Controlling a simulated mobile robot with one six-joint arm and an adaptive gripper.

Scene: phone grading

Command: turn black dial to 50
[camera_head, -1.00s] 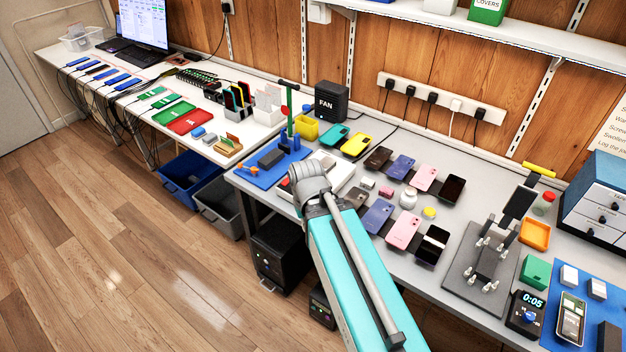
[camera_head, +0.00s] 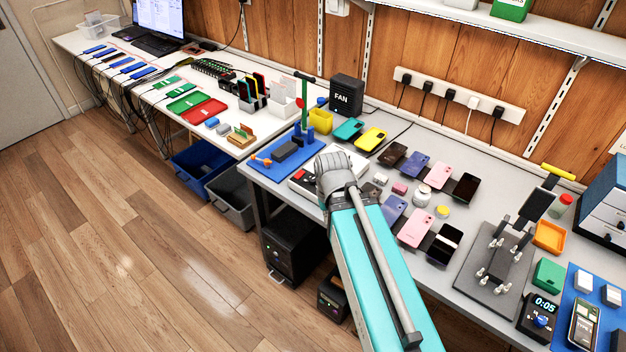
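I cannot make out a black dial for certain. A white device (camera_head: 308,187) with dark and red marks on its front lies on the grey bench, largely hidden behind the grey joint of my arm. A dark timer box (camera_head: 529,328) at the lower right reads 0:05 and has a blue knob (camera_head: 541,321). My gripper is not in view; only my teal arm link and its grey joint show, reaching over the bench's front edge.
The grey bench (camera_head: 420,262) holds several phones in rows, a phone stand (camera_head: 497,258) on a dark plate, an orange tray (camera_head: 549,237) and a blue mat (camera_head: 268,172) left of my arm. A black FAN box (camera_head: 346,94) stands behind. Floor at left is clear.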

